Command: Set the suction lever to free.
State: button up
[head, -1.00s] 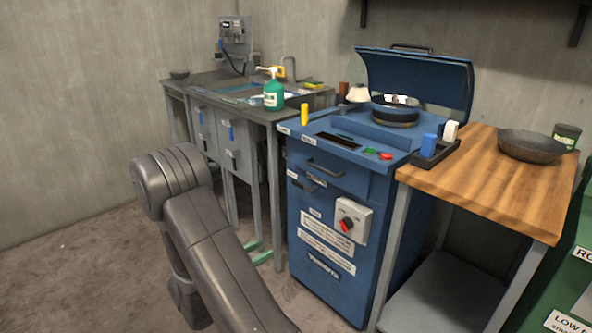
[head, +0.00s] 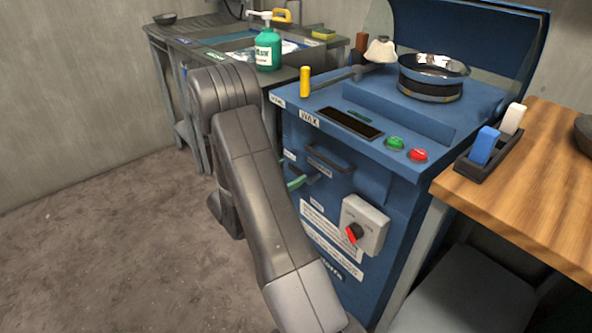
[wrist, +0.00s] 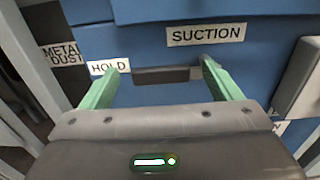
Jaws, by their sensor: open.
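The suction lever (wrist: 167,74) is a dark bar below the SUCTION label (wrist: 206,35) on the blue machine (wrist: 150,42). In the wrist view it lies roughly level between my green fingertips, with its left end beside the HOLD label (wrist: 109,67). My gripper (wrist: 160,71) is open, one finger near each end of the bar. I cannot tell whether either finger touches it. No FREE label is readable; part of a white label (wrist: 279,127) shows at lower right. In the head view my gripper (head: 298,182) is at the machine's front, mostly hidden by my arm.
A grey switch box (head: 364,226) with a red knob sticks out to the right of the lever. A handle (head: 330,157) is above it. A wooden-topped table (head: 530,190) stands to the right and a sink bench (head: 220,75) to the left. Floor at left is clear.

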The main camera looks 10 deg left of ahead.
aim_at(294, 169)
jog(key=shift+x, duration=1.65)
jog(key=c, duration=1.4)
